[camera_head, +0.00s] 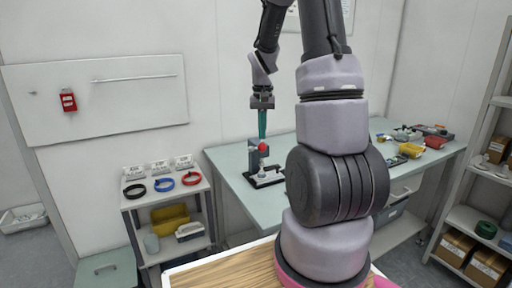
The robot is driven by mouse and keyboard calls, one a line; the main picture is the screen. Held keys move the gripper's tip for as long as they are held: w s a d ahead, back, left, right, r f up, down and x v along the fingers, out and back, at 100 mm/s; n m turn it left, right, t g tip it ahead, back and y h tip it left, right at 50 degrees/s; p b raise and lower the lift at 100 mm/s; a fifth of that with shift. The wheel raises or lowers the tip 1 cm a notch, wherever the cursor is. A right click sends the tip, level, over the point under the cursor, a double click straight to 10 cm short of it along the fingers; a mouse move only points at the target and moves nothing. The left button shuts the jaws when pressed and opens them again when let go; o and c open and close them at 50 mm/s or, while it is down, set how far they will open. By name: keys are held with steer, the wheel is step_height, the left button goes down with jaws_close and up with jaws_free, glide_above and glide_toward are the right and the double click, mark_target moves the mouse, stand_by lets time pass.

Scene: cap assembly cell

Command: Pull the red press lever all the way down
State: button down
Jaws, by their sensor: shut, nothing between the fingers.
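The red press lever shows as a red knob (263,146) at the top of a small grey and black press (255,160). The press stands on a dark base with a pale part on it, near the left end of the green worktable (237,188). My gripper (262,136) points straight down with its green fingers shut and empty. Its fingertips are right at the top of the red knob; I cannot tell if they touch it. The rest of the lever is hidden or too small to make out.
A small grey shelf stand (131,204) with black, blue and red rings stands to the left. Yellow and red trays (411,150) and small parts lie at the table's right end. A shelf rack (478,215) with boxes stands at the far right.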

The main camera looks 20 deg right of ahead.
mark_target(263, 144)
steer(key=shift+f, duration=0.1)
stand_by(0.4)
steer(key=shift+f, duration=0.65)
steer(key=shift+f, duration=0.1)
steer(key=shift+f, duration=0.75)
steer(key=shift+s+f, duration=0.3)
steer(key=shift+f, duration=0.45)
